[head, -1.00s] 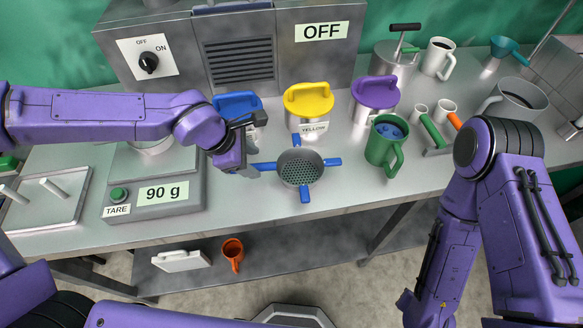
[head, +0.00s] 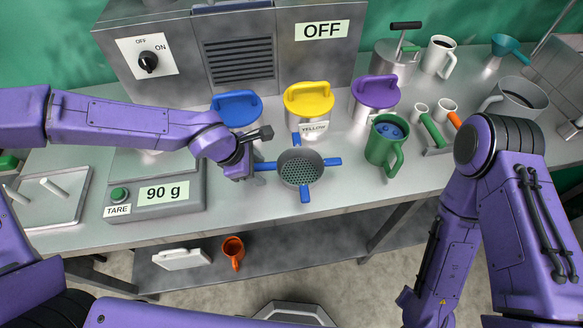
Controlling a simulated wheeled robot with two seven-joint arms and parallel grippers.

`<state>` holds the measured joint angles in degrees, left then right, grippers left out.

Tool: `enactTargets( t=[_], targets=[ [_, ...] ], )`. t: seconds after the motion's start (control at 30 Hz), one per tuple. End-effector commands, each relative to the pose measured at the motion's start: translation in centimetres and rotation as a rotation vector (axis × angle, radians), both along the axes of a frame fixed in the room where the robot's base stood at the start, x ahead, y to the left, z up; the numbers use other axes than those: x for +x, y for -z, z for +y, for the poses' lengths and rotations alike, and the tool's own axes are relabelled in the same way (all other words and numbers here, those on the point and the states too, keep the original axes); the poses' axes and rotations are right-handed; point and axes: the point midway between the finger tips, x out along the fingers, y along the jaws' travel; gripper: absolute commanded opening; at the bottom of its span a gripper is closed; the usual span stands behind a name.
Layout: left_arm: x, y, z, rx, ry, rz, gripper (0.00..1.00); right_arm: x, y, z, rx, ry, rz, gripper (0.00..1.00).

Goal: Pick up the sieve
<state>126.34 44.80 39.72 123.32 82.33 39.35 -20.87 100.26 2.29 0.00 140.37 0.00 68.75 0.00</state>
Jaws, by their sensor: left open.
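The sieve (head: 301,167) is a round grey mesh bowl with blue tabs around its rim. It rests on the grey bench, in front of the yellow-lidded canister. My left gripper (head: 262,172) is just left of the sieve, by its left blue tab, with the jaws open. The gripper's body partly hides that tab, and I cannot tell whether the fingers touch it. My right arm stands at the right side of the view. Its gripper does not show.
Canisters with blue (head: 237,108), yellow (head: 309,103) and purple (head: 375,95) lids stand behind the sieve. A green mug (head: 383,147) holding blue stuff stands to the right. A scale (head: 155,196) reading 90 g is at left. The bench in front of the sieve is clear.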

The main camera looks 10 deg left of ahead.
Motion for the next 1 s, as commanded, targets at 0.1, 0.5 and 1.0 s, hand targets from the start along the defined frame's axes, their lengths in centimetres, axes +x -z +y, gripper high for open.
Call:
enactTargets(
  t=[0.1,0.5,1.0],
  targets=[
    [0.0,0.0,0.0,0.000,0.000,0.000,0.53,0.0,0.0,0.0,0.000,0.000,0.000,0.43],
    [0.0,0.0,0.0,-0.001,0.001,-0.001,0.00,0.0,0.0,0.0,0.000,0.000,0.000,0.43],
    [0.2,-5.6,0.0,-0.004,-0.002,-0.008,0.00,0.0,0.1,0.0,0.000,0.000,0.000,0.43]
  ],
)
